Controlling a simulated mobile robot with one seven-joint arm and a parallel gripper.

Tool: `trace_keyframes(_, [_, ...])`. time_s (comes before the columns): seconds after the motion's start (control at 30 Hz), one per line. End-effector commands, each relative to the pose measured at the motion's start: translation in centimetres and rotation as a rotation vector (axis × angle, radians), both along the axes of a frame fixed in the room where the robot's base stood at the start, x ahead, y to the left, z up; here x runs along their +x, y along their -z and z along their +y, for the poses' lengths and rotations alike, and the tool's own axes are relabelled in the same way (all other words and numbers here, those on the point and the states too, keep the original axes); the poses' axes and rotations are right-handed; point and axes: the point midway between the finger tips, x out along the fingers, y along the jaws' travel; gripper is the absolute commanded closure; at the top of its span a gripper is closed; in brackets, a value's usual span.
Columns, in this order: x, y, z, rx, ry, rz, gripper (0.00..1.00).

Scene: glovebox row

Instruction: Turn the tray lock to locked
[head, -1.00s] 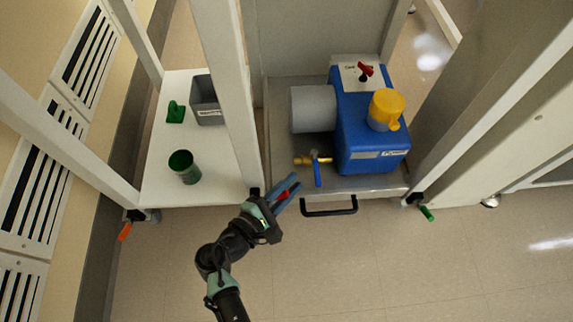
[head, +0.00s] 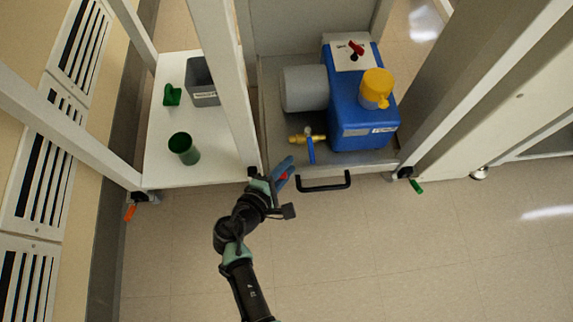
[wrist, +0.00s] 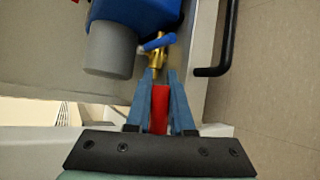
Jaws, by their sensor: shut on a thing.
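The tray lock shows as a red lever (wrist: 160,108) between the two blue fingers of my gripper (wrist: 159,78) in the wrist view. In the head view my gripper (head: 285,169) is at the front left corner of the grey tray (head: 275,135), left of its black handle (head: 324,184). Only a small red part of the lock (head: 283,177) shows there. The fingers are shut on the red lever. Its base and any lock markings are hidden by the gripper.
A blue pump (head: 360,115) with a grey cylinder and yellow cap stands on the tray. A brass valve with a blue lever (head: 311,150) is close beyond my fingers. A white frame post (head: 232,85) is just left. The floor in front is clear.

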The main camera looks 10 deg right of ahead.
Motion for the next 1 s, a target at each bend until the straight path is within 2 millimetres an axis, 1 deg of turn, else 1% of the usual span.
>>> trace_keyframes(0.07, [-0.1, 0.1, 0.2, 0.001, -0.004, 0.002, 1.00])
trace_keyframes(0.1, [-0.1, 0.1, 0.2, 0.000, -0.004, 0.003, 0.78])
trace_keyframes(0.27, [0.0, 0.1, 0.1, 0.000, -0.003, 0.001, 0.49])
trace_keyframes(0.57, [-0.1, 0.0, 0.1, -0.001, -0.002, 0.001, 0.49])
trace_keyframes(0.67, [-0.5, -0.5, 0.5, 0.000, -0.003, 0.001, 0.49])
trace_keyframes(0.77, [-1.6, -1.3, 1.2, -0.002, -0.004, 0.004, 0.49])
trace_keyframes(1.0, [-5.4, -3.7, 4.2, -0.002, -0.007, 0.004, 0.49])
